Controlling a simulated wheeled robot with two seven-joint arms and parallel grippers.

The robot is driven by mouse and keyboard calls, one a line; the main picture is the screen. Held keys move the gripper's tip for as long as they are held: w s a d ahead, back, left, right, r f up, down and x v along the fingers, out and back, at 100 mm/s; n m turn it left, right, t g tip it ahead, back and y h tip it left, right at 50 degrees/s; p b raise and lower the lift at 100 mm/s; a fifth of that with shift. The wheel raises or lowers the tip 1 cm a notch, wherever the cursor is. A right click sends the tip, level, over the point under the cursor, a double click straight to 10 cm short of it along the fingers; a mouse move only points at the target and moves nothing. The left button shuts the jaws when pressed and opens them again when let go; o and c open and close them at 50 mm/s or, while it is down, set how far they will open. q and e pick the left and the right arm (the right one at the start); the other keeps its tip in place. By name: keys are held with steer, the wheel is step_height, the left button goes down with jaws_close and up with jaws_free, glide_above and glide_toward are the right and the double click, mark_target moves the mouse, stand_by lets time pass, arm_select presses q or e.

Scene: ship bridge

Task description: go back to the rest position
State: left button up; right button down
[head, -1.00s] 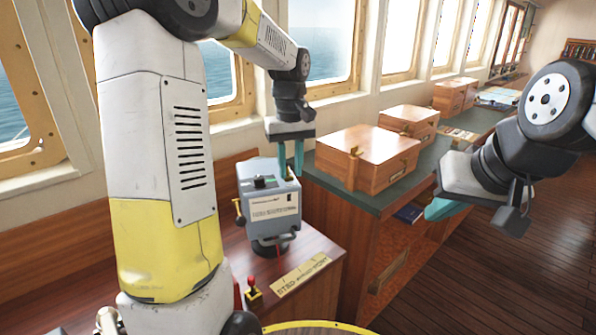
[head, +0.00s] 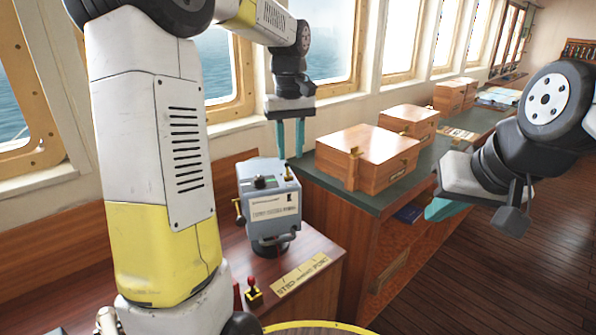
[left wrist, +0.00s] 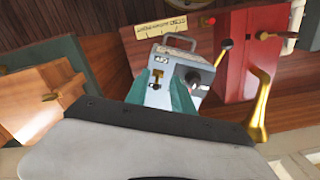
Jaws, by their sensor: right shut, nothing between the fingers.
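My left gripper (head: 290,156) hangs fingers-down in the head view, above and behind the grey console unit (head: 272,212). Its two teal fingers are apart with nothing visible between them. In the left wrist view, the fingers of my left gripper (left wrist: 163,90) show spread in front of the same grey unit (left wrist: 180,62). My right gripper (head: 440,208) is at the right of the head view, over the dark floor beside the cabinet. Its teal fingers are together and hold nothing.
The grey unit stands on a wooden console (head: 312,292) with a small red-knobbed lever (head: 252,290) and a yellow label plate (head: 301,273). A wooden box (head: 368,155) sits on the green-topped cabinet. Windows (head: 330,42) line the wall behind my left arm. The floor at right is clear.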

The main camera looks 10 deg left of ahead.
arm_select(q)
steer(key=shift+r, duration=0.4)
steer(key=s+m+t+h, duration=0.2)
steer(key=s+m+t, duration=0.4)
steer(key=s, duration=1.5)
steer(key=shift+d, duration=0.25)
